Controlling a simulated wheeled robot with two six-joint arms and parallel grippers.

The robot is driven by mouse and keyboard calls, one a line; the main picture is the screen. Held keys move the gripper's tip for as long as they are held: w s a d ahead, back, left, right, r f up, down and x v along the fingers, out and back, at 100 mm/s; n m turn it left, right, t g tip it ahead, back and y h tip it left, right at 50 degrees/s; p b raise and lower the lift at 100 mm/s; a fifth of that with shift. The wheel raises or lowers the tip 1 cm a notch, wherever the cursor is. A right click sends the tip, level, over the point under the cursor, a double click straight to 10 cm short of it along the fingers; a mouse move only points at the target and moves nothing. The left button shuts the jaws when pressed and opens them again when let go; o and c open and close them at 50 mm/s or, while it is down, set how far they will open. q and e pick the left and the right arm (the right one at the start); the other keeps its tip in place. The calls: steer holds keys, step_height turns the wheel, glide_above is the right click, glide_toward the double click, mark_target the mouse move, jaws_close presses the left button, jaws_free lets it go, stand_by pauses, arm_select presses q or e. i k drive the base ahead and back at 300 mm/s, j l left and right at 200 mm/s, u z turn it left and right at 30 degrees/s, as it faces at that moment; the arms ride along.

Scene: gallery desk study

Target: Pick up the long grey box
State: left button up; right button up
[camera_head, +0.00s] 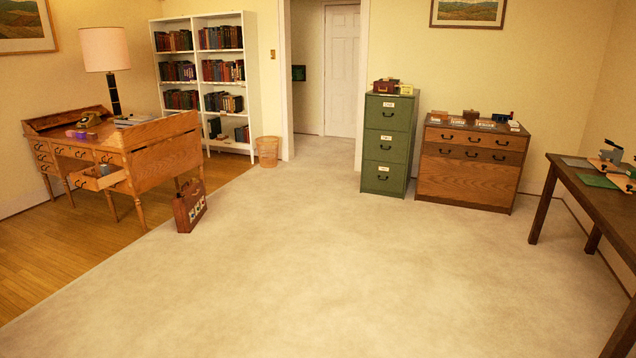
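I cannot make out the long grey box for certain. A small greyish flat item (134,120) lies on the wooden desk (165,150) at the left, too small to identify. A flat grey item (577,163) lies on the dark table (562,180) at the right, and I cannot tell whether it is a box. Neither of my grippers shows in this view.
A brown briefcase (189,206) stands on the floor beside the desk, which has an open drawer (98,180). A green filing cabinet (388,145) and a wooden chest (470,165) stand at the back wall. The carpet (330,270) in front is clear.

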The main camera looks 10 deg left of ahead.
mark_target(105, 169)
steer(key=i+j+u, duration=0.15)
steer(key=i+u, duration=0.25)
steer(key=i+j+u, duration=0.1)
steer(key=i+u, duration=0.7)
steer(key=i+l+u, duration=0.25)
steer(key=u, duration=0.15)
steer(key=i+u, duration=0.25)
steer(key=i, duration=5.35)
steer(key=i+z, duration=0.1)
steer(key=i, duration=0.85)
steer(key=i+j, duration=0.15)
steer(key=i, duration=0.8)
steer(key=l+z, duration=0.05)
